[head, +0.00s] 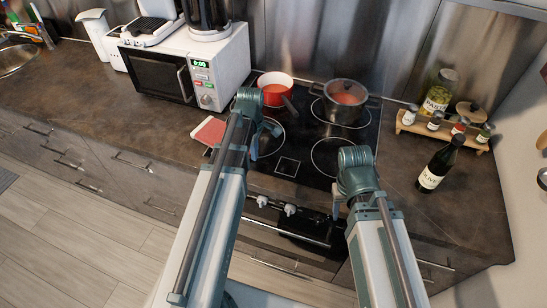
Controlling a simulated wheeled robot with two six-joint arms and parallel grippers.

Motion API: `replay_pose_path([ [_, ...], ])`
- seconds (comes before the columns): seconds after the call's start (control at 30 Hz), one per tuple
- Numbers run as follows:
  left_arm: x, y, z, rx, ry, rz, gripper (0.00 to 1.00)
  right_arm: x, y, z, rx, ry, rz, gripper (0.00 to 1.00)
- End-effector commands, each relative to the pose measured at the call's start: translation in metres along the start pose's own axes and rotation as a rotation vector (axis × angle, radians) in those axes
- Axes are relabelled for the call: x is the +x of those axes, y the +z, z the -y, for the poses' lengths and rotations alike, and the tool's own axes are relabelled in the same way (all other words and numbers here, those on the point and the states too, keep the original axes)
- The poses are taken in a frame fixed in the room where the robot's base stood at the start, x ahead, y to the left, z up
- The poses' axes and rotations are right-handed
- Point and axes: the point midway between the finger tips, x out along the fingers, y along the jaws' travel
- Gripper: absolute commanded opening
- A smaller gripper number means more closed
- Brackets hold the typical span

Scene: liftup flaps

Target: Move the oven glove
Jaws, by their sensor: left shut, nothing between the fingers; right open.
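The red oven glove (209,131) lies on the dark counter, just left of the hob and in front of the microwave. My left arm hides part of its right side. My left gripper (262,138) is over the left part of the hob, to the right of the glove, shut and holding nothing. My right gripper (337,204) is over the front edge of the hob, well to the right of the glove. It is open and empty, though its fingers are partly hidden by the wrist.
A red pot (274,89) and a lidded grey pot (345,100) stand on the black hob (292,150). The microwave (190,70) is behind the glove. A dark bottle (440,166) and a spice rack (442,130) stand at right. The counter (90,98) at left is clear.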

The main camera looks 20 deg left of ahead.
Motion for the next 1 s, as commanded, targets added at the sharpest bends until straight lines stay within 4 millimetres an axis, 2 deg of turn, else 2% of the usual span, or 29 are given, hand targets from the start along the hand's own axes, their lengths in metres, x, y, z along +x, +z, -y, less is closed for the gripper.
replay_pose_path([
  [0.03, 0.0, -0.018, -0.002, -0.007, 0.0, 0.0, 0.0, 0.0, 0.0, 0.0, 0.0, 0.0, 0.0, 0.5],
  [0.1, 0.0, -0.04, -0.002, -0.006, 0.0, 0.0, 0.0, 0.0, 0.0, 0.0, 0.0, 0.0, 0.0, 0.5],
  [0.6, 0.0, -0.189, -0.003, -0.004, 0.0, 0.0, 0.0, 0.0, 0.0, 0.0, 0.0, 0.0, 0.0, 0.5],
  [0.7, 0.0, -0.21, -0.002, -0.003, 0.0, 0.0, 0.0, 0.0, 0.0, 0.0, 0.0, 0.0, 0.0, 0.5],
  [0.8, 0.0, -0.223, -0.002, -0.001, 0.0, 0.0, 0.0, 0.0, 0.0, 0.0, 0.0, 0.0, 0.0, 0.5],
  [1.0, 0.0, -0.229, 0.0, 0.001, 0.0, 0.0, 0.0, 0.0, 0.0, 0.0, 0.0, 0.0, 0.0, 0.5],
])
